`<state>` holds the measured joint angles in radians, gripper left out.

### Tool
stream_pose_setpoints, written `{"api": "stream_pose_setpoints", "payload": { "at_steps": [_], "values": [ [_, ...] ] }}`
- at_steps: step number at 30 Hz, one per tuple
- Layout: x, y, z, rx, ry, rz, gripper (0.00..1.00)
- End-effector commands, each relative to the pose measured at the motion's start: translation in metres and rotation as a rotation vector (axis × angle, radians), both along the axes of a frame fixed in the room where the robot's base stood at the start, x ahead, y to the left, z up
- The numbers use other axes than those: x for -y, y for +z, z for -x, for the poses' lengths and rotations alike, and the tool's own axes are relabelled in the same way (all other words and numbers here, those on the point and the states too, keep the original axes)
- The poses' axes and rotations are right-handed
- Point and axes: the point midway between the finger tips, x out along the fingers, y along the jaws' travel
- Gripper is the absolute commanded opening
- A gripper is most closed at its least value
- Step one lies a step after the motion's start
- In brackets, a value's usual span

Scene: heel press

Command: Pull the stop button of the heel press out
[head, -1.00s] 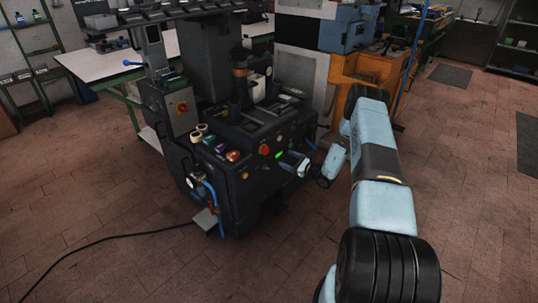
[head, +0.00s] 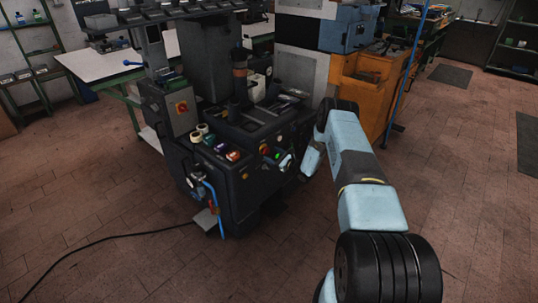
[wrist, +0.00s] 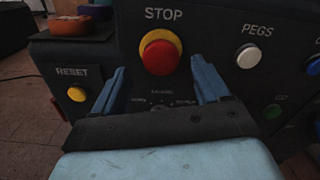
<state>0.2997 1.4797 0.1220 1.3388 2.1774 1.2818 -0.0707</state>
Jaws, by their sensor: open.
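The stop button (wrist: 160,56) is a red mushroom head on a yellow ring, under the word STOP on the dark front panel of the heel press (wrist: 210,22). In the head view the stop button (head: 264,149) shows small on the front of the press (head: 240,185). My gripper (wrist: 158,72) is open in the wrist view, one blue finger on each side of the lower part of the button as seen. I cannot tell how far the fingertips are from the panel. In the head view my gripper (head: 286,161) is small, close to the front panel.
A yellow RESET button (wrist: 77,94) is left of the gripper, a white PEGS button (wrist: 249,56) right, a green button (wrist: 272,111) lower right. A black cable (head: 95,240) crosses the floor.

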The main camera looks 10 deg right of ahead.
Motion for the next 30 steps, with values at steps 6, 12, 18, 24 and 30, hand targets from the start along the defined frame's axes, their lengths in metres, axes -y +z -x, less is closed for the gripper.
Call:
{"api": "stream_pose_setpoints", "payload": {
  "at_steps": [6, 12, 18, 24, 30],
  "values": [
    [-0.012, 0.0, -0.017, 0.002, 0.001, 0.001, 0.75],
    [-0.014, 0.0, -0.02, 0.0, 0.0, 0.0, 0.75],
    [-0.014, 0.0, -0.02, 0.0, 0.0, 0.0, 0.73],
    [-0.015, 0.0, -0.02, 0.0, 0.0, 0.0, 0.54],
    [-0.015, 0.0, -0.02, 0.0, 0.001, 0.0, 0.35]
  ]
}}
